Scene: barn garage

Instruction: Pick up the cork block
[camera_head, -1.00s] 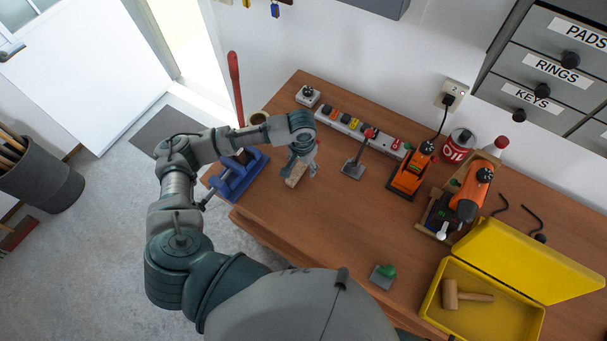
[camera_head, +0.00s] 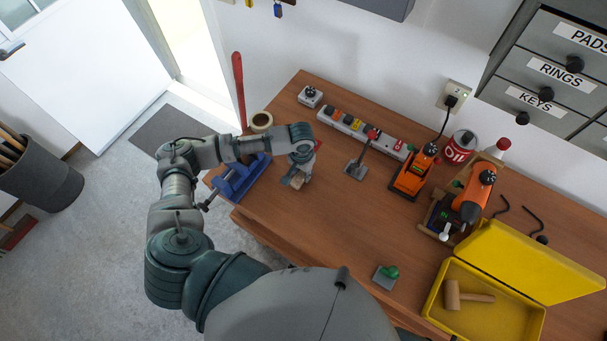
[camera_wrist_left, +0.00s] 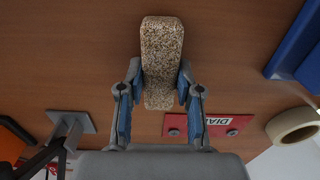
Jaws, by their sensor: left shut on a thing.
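The cork block (camera_wrist_left: 161,50) is a speckled tan bar in the middle of the left wrist view, between the two blue-padded fingers. In the head view the cork block (camera_head: 297,181) shows only as a small tan patch below my left gripper (camera_head: 299,176), which hides most of it. In the wrist view my left gripper (camera_wrist_left: 158,88) is shut on the block, with a fingertip at each side. I cannot tell whether the block is clear of the table. My right gripper is not in view.
On the wooden table (camera_head: 290,235), a blue vise (camera_head: 240,178) and a tape roll (camera_head: 261,121) are close left of the gripper. A power strip (camera_head: 362,133) and a lever switch (camera_head: 357,166) are right. A yellow toolbox (camera_head: 490,310) is far right.

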